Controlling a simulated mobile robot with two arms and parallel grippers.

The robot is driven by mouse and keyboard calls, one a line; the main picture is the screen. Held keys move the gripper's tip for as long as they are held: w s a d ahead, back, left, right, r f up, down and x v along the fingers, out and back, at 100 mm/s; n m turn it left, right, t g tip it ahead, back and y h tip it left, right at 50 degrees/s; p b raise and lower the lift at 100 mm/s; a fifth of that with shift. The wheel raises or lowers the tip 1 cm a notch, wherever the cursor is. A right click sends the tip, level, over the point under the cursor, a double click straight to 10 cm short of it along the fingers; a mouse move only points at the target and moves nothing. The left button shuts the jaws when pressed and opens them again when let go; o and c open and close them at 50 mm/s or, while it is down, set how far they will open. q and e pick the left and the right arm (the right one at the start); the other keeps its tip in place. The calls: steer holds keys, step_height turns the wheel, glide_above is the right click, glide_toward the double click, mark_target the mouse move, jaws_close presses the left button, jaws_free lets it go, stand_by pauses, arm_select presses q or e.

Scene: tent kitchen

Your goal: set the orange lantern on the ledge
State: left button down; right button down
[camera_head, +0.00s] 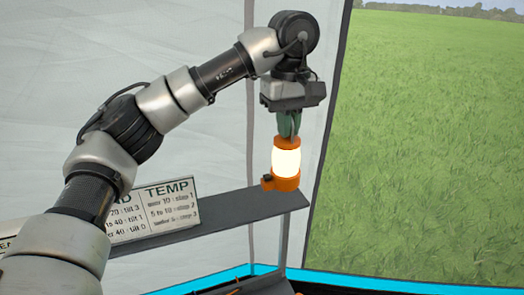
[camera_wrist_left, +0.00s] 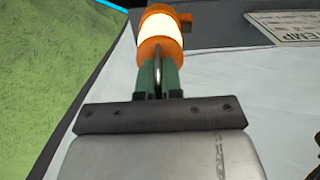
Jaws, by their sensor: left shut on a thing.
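The orange lantern (camera_head: 286,162) has a glowing white middle and orange top and base. It hangs upright under my left gripper (camera_head: 288,132), which points down and is shut on its top. The grey ledge (camera_head: 235,206) runs along the tent wall. The lantern's base overlaps the ledge near its right end in the head view; I cannot tell whether it touches. In the left wrist view the lantern (camera_wrist_left: 160,35) is at the top centre, beyond the green fingers of the gripper (camera_wrist_left: 158,72), with the ledge (camera_wrist_left: 222,22) to its right. My right gripper is not in view.
A white sign reading TEMP (camera_head: 168,207) leans on the ledge left of the lantern, partly behind my left arm. It also shows in the left wrist view (camera_wrist_left: 285,26). The ledge between sign and lantern is bare. A blue edge (camera_head: 400,281) runs below, with grass outside.

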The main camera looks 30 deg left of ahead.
arm_select(q)
steer(key=a+f+p, duration=0.2)
steer(key=a+f, duration=0.3)
steer(key=f, duration=0.2)
steer(key=shift+w+a+f+p, duration=0.25)
steer(key=shift+w+a+p, duration=0.05)
steer(key=shift+a, duration=0.1)
steer(key=shift+d+f, duration=0.1)
steer(key=shift+f, duration=0.05)
steer(key=c, duration=1.3)
jaws_free()
step_height(320, 180, up, 12)
steer(key=shift+b, duration=0.35)
